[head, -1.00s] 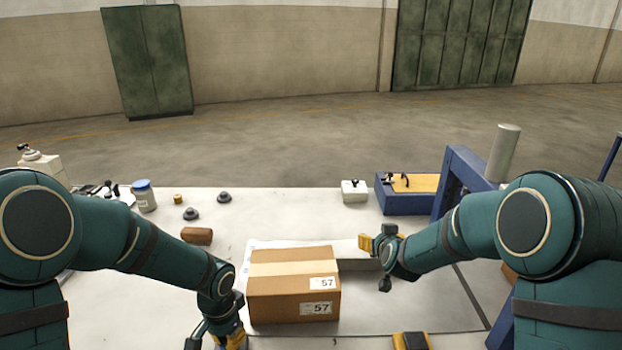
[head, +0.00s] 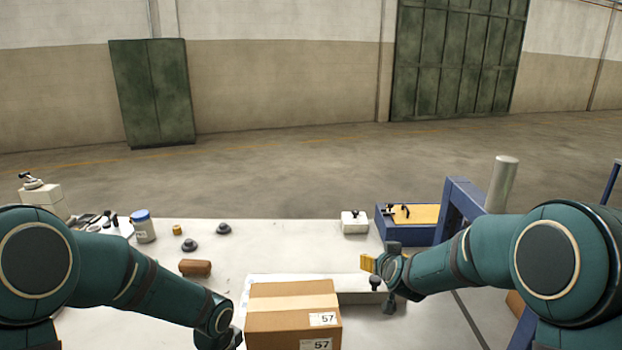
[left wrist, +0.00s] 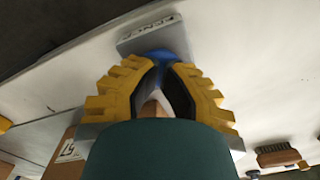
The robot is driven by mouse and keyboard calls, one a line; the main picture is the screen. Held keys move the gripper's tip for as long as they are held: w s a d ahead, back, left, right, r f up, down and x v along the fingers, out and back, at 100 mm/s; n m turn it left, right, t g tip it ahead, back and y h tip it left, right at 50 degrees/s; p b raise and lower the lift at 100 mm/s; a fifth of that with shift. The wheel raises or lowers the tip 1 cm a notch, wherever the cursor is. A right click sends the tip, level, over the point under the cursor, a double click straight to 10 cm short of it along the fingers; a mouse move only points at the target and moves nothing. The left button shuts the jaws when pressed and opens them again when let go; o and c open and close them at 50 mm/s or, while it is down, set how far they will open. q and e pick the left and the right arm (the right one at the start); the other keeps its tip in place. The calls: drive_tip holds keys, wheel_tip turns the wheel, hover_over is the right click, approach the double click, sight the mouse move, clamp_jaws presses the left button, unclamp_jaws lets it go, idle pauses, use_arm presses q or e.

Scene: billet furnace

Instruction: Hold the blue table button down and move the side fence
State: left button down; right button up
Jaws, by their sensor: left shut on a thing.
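The blue table button (left wrist: 157,58) sits on a grey housing marked FENCE (left wrist: 152,38) in the left wrist view. My left gripper (left wrist: 156,76) has its yellow fingers together at the button, which they partly cover. In the head view my left gripper is below the picture edge. My right gripper (head: 369,270) is above the table, right of the carton; one yellow finger pad shows and its opening is hidden. A low grey strip (head: 357,298) lies behind and right of the carton, below my right gripper. I cannot tell whether it is the side fence or whether they touch.
A taped carton (head: 292,312) marked 57 stands at the table's front middle. A white box (head: 354,222) and blue tray (head: 408,236) stand at the back. A blue frame (head: 463,208) rises at the right.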

use_arm(q)
drive_tip(key=shift+r+p, duration=2.5)
drive_tip(key=shift+r, duration=1.05)
drive_tip(key=shift+s+f, duration=0.1)
